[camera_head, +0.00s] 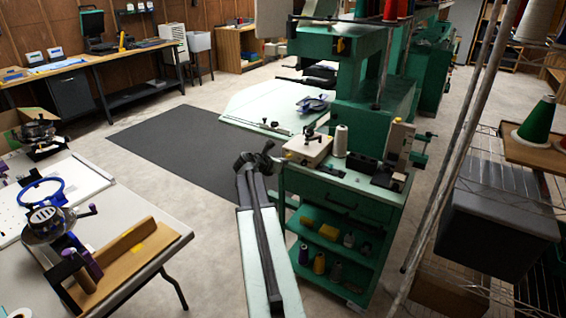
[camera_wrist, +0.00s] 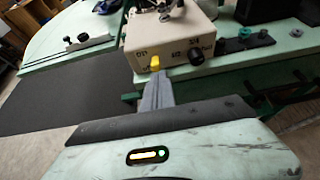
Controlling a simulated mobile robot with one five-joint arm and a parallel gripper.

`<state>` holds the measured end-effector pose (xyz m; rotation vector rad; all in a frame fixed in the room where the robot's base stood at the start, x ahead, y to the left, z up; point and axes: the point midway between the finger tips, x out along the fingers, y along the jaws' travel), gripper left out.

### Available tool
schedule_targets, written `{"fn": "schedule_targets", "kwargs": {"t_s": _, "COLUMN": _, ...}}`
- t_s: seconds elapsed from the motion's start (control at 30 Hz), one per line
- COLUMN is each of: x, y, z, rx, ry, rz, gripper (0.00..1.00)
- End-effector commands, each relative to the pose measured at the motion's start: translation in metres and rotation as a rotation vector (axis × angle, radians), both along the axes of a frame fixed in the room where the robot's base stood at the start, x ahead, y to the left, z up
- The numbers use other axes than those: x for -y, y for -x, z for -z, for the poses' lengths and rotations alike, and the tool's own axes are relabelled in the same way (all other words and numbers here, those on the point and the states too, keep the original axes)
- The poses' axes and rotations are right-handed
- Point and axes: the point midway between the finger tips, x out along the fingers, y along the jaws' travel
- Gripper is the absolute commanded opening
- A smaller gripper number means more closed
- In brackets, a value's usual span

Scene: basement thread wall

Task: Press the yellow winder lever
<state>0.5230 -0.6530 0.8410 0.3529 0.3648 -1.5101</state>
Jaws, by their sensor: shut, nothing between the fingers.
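The winder (camera_head: 308,149) is a cream box on the green cart's top, with metal parts on it. In the wrist view the winder (camera_wrist: 172,38) shows its front face, with the small yellow lever (camera_wrist: 155,62) low on the left and a black knob (camera_wrist: 197,58) to its right. My gripper (camera_wrist: 157,80) is shut and empty, its tips just below and in front of the yellow lever. I cannot tell whether they touch it. In the head view my gripper (camera_head: 274,157) is beside the winder's left end, and the lever is too small to make out clearly.
A white thread cone (camera_head: 341,141) and a cream device (camera_head: 398,140) stand right of the winder on the green cart (camera_head: 335,190). The green machine (camera_head: 365,115) rises behind. A wire rack (camera_head: 480,180) is at right, a white table (camera_head: 120,225) at left. Floor between is free.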

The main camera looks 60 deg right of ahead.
Motion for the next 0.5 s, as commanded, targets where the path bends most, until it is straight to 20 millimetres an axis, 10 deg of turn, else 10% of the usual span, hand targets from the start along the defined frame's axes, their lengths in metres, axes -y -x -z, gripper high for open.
{"fn": "schedule_targets", "kwargs": {"t_s": 0.5, "x": -0.061, "y": 0.001, "z": -0.061, "rx": 0.0, "ry": 0.001, "rz": -0.004, "gripper": 0.0}}
